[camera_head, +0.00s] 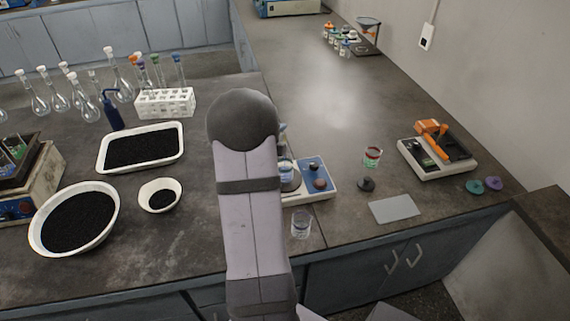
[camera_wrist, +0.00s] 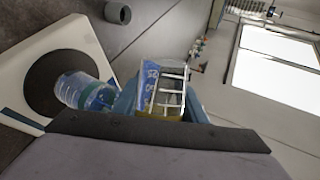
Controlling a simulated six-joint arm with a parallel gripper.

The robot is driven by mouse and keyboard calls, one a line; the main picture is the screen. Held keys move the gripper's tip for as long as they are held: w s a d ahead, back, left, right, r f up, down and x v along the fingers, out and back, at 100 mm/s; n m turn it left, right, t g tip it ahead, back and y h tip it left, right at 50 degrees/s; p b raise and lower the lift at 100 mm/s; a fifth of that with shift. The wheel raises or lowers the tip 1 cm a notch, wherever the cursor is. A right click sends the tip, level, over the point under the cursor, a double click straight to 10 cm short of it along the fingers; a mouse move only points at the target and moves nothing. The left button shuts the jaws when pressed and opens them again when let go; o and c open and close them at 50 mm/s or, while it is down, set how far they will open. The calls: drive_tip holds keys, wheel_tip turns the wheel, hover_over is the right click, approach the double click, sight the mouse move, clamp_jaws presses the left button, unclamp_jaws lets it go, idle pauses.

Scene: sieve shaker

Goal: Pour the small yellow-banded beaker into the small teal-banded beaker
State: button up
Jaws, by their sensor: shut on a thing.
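My gripper (camera_wrist: 160,100) is shut on the small yellow-banded beaker (camera_wrist: 162,88), a clear beaker with blue and white markings and a yellow band at its lower edge in the wrist view. The small teal-banded beaker (camera_wrist: 85,92) is clear with a teal-green band. It stands on the dark round plate of the stirrer (camera_wrist: 52,85), just left of the held beaker in the wrist view. In the head view my arm hides the held beaker and most of the stirrer (camera_head: 313,190); a clear beaker (camera_head: 289,176) shows partly beside the arm. The held beaker's exact tilt and contents are unclear.
A clear beaker (camera_head: 301,224) stands near the front edge. A red-and-green-marked beaker (camera_head: 372,156), a dark knobbed object (camera_head: 366,184), a grey sheet (camera_head: 395,209) and a balance-like device (camera_head: 437,155) are to the right. A tray of black grains (camera_head: 102,165) is left.

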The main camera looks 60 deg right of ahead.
drive_tip(key=shift+f+b, duration=0.15)
drive_tip(key=shift+b, duration=0.65)
drive_tip(key=shift+r+m+t+b, duration=0.3)
drive_tip(key=shift+m+t+b, duration=0.25)
drive_tip(key=shift+b, duration=2.15)
drive_tip(key=shift+r, duration=0.1)
drive_tip(key=n+g+p, duration=0.1)
drive_tip(key=p, duration=0.8)
drive_tip(key=shift+n+g+p, duration=0.25)
drive_tip(key=shift+g+p, duration=0.1)
drive_tip(key=shift+p, duration=0.05)
drive_tip(key=shift+r+p, duration=0.3)
drive_tip(key=shift+p, duration=0.8)
drive_tip(key=shift+n+p, duration=0.3)
drive_tip(key=shift+p, duration=0.15)
